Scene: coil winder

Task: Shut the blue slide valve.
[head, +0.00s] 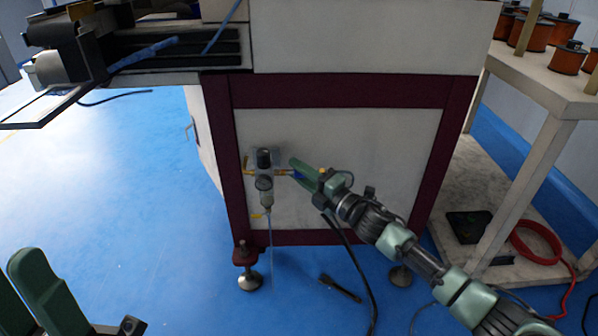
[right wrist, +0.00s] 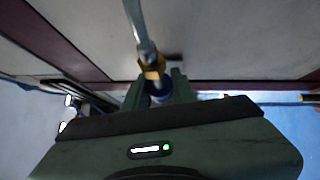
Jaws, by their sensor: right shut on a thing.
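The blue slide valve (head: 298,174) sits on the air line to the right of the filter regulator (head: 264,185), on the machine's pale side panel. It is mostly hidden by my right gripper (head: 303,171), which is shut on it. In the right wrist view the blue sleeve (right wrist: 160,92) is between the two fingertips, just below a brass fitting (right wrist: 152,70) and a pale tube. I cannot tell how far the sleeve has slid. My left gripper (head: 14,268) shows in the bottom left corner, fingers apart, empty and far from the valve.
The machine (head: 350,92) has dark red frame bars around the panel. A pale bench (head: 556,88) with copper spools stands at the right, with a red hose (head: 537,228) on its lower shelf. A black cable and a dark tool (head: 340,288) lie on the blue floor.

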